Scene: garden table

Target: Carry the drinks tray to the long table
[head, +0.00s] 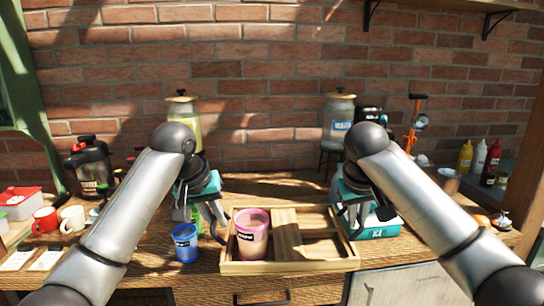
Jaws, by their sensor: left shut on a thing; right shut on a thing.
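The wooden drinks tray (300,266) is at the middle of the counter's front edge, with low walls and dividers. A pink-rimmed tumbler with a dark label (252,238) stands upright in its left compartment. A wooden block-like piece (287,235) lies across its middle; the right part looks empty. My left gripper (219,226) is shut on the tray's left end and my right gripper (350,224) on its right end. I cannot tell whether the tray is clear of the counter. The long table cannot be made out for certain.
A blue cup (185,242) stands close left of the tray. A teal box (378,228) is close behind its right end. Mugs (72,219) and a black pot (90,170) stand at left, sauce bottles (478,158) at right. A brick wall (260,80) closes the back.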

